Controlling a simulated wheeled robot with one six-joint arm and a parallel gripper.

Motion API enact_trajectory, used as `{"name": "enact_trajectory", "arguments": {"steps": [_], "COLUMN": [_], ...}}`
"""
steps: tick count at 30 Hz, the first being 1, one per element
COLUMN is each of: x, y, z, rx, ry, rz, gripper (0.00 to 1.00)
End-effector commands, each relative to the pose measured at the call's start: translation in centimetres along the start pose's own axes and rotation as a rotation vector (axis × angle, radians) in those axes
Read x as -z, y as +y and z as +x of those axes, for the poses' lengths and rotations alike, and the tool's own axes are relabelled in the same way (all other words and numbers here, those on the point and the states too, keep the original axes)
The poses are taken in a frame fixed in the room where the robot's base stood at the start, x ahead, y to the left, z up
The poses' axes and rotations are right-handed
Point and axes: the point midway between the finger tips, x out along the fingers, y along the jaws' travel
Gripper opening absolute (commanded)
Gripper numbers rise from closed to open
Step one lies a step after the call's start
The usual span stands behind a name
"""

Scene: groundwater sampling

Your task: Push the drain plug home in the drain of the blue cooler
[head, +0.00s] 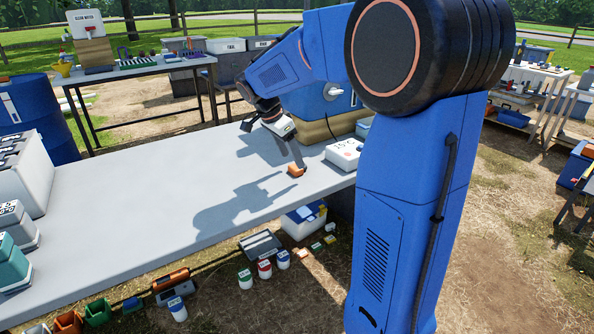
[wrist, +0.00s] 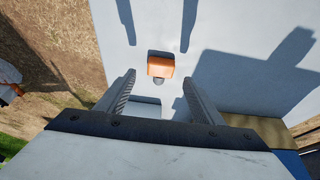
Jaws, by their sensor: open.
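The orange drain plug (head: 296,170) lies on the grey table near its front edge. In the wrist view the plug (wrist: 160,67) shows as an orange block with a round grey end, beyond and between my fingertips. My gripper (head: 297,153) points down just above it. The wrist view shows my gripper (wrist: 159,84) open, with nothing between its fingers. The blue cooler (head: 312,101) stands on a tan block behind my gripper, partly hidden by my arm. A white round fitting (head: 334,91) shows on its face; I cannot tell whether this is the drain.
A white box with a red mark (head: 344,153) stands right of the plug. White and teal cases (head: 12,240) stand at the table's left end. The middle of the table (head: 165,180) is clear. Several bottles and boxes lie on the ground below the front edge.

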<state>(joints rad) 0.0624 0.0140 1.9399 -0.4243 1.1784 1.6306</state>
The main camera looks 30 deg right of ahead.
Motion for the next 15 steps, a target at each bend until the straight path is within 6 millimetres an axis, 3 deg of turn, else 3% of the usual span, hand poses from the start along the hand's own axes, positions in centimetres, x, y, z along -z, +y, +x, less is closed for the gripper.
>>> {"name": "enact_trajectory", "arguments": {"steps": [7,15], "x": [0.2,0.2], "y": [0.0,-0.1], "z": [3.4,4.4], "rx": [-0.003,0.000], "ry": [0.001,0.000], "rz": [0.000,0.000], "gripper": [0.61,0.61]}}
